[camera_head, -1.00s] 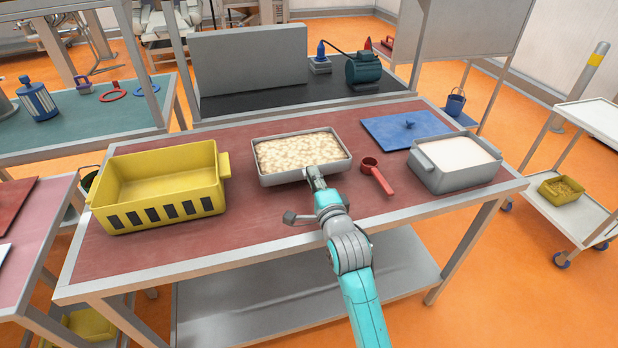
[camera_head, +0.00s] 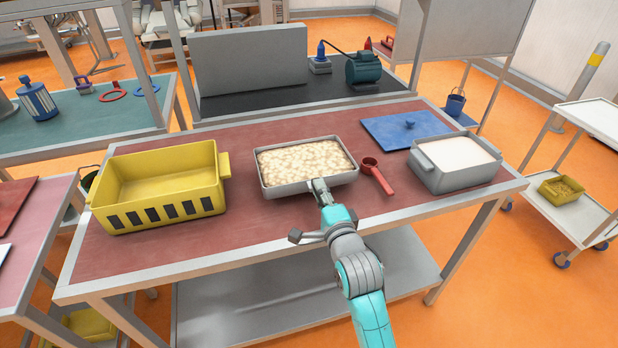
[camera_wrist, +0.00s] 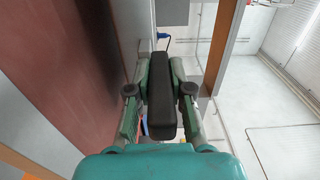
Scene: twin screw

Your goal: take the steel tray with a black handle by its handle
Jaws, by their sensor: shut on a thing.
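The steel tray (camera_head: 290,188) is filled with pale, lumpy contents and is over the middle of the reddish table. Its black handle (camera_wrist: 162,95) shows in the wrist view, between the two fingers of my gripper (camera_wrist: 161,88). The fingers are shut on the handle from both sides. In the head view my gripper (camera_head: 319,190) is at the tray's near side and hides the handle there. I cannot tell whether the tray's underside touches the table.
A yellow bin (camera_head: 160,215) stands to the left. A red scoop (camera_head: 378,176) lies close to the tray's right side. Beyond it stands a grey container (camera_head: 450,178) with white contents. A blue lid (camera_head: 400,131) lies behind. The table's front strip is clear.

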